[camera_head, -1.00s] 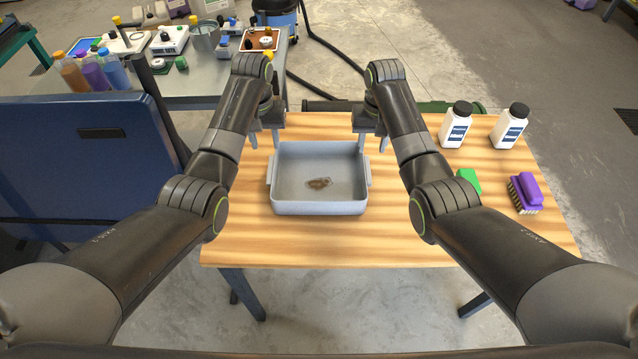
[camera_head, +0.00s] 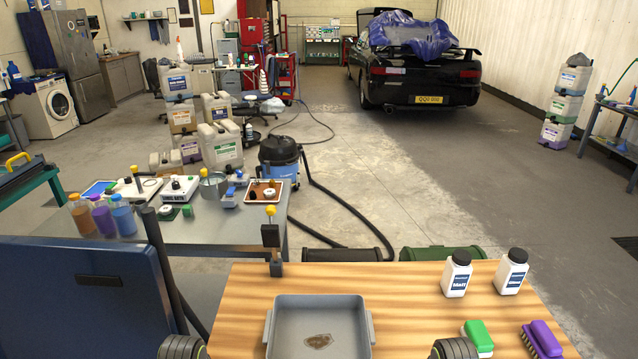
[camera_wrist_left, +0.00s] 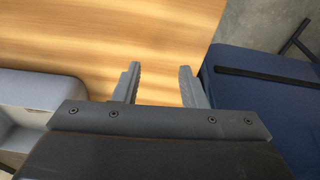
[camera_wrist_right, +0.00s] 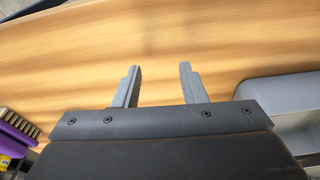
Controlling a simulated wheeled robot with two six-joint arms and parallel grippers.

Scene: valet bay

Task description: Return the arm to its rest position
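My left gripper (camera_wrist_left: 157,82) is open and empty above the wooden table in the left wrist view. A wall of the grey tray (camera_wrist_left: 40,84) lies to its left and a dark blue panel to its right. My right gripper (camera_wrist_right: 160,82) is open and empty above the table in the right wrist view, with the tray (camera_wrist_right: 285,90) to its right. In the head view only rounded joints of my arms show at the bottom edge; both grippers are out of that view. The grey tray (camera_head: 283,318) holds a brown patch (camera_head: 319,341).
Two white bottles (camera_head: 456,275) (camera_head: 511,272), a green block (camera_head: 478,336) and a purple brush (camera_head: 543,338) are on the wooden table (camera_head: 410,300), right. An upright dark item with a yellow top (camera_head: 271,238) is at its back edge. A blue panel (camera_head: 85,300) stands left.

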